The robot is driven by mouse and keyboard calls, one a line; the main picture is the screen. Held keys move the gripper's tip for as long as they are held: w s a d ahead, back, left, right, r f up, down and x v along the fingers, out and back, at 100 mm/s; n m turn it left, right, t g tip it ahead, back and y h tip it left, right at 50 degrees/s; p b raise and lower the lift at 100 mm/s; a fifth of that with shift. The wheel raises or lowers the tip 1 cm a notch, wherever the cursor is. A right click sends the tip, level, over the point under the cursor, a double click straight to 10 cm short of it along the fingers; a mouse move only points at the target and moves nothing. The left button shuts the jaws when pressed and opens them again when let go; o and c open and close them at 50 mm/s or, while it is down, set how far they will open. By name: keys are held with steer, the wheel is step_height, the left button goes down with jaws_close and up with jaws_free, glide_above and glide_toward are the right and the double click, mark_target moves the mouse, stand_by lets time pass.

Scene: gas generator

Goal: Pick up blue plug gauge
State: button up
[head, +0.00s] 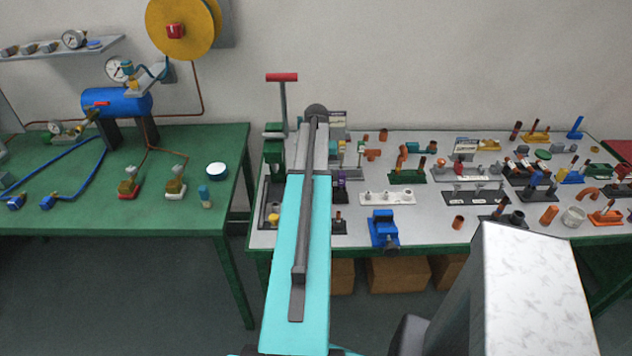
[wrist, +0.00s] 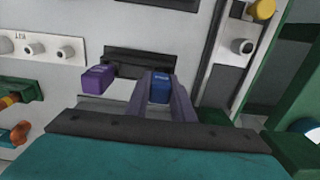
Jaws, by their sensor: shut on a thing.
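The blue plug gauge (wrist: 160,89) shows in the wrist view as a small blue block with light lettering. My gripper (wrist: 160,92) is shut on it, with one finger on each side. A purple block (wrist: 97,79) of similar shape stands just left of the fingers. A dark holder (wrist: 140,58) lies right behind the gauge; I cannot tell whether the gauge still touches it. In the head view my turquoise arm hides the gripper and the gauge. A purple piece (head: 341,184) shows there just right of the arm.
The grey-topped bench (head: 430,222) is crowded with fixtures and gauges. A white holder with knobs (head: 388,198) and a blue vise (head: 383,229) stand right of my arm. A green hand press (head: 275,145) stands at left. A green table (head: 110,215) is further left.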

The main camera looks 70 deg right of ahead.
step_height(320, 180, up, 18)
steer(key=p, duration=0.8)
steer(key=shift+p, duration=0.3)
steer(key=shift+f, duration=0.1)
